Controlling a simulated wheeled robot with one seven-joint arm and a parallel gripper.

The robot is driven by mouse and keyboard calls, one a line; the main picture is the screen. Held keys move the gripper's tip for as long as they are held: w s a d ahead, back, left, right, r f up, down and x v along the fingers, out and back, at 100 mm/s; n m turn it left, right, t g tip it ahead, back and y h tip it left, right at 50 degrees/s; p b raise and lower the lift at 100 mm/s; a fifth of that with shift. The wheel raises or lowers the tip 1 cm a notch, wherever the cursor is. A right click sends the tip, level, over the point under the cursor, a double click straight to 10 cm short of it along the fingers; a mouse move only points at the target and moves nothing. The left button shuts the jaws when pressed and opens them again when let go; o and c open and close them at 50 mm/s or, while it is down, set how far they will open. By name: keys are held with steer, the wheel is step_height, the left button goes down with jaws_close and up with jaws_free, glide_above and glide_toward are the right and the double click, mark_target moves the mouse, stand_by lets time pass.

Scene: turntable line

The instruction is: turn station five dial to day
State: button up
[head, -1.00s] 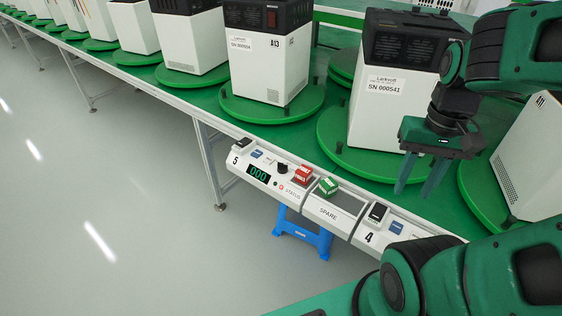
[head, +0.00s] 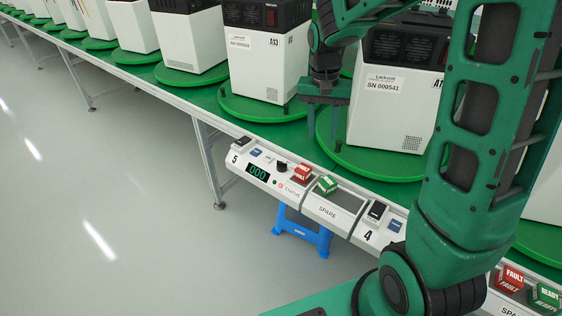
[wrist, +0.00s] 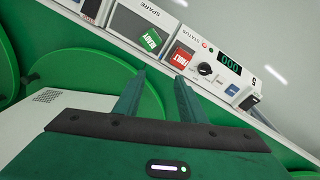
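The station five panel (head: 240,170) is on the line's front edge, left of centre in the head view. Its black dial (head: 281,167) sits between the display and the red FAULT block. The dial also shows in the wrist view (wrist: 205,69) as a round black knob with a white mark; its label text is too small to read. My gripper (head: 325,118) is above the green turntable, behind and above the panel, apart from the dial. In the wrist view its two fingers (wrist: 158,90) stand apart with nothing between them.
A red FAULT block (head: 302,174) and a green READY block (head: 327,185) stand right of the dial. A SPARE panel (head: 328,211) and station four panel (head: 380,225) follow. A white machine (head: 388,120) on a turntable stands beside my gripper. A blue stool (head: 303,237) is below.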

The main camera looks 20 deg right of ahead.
glide_above(282, 165)
step_height(282, 165, down, 6)
steer(key=shift+y, duration=0.4)
steer(key=f, duration=1)
steer(key=shift+w+d+f, duration=0.1)
steer(key=shift+w+f, duration=0.25)
steer(key=c, duration=0.8)
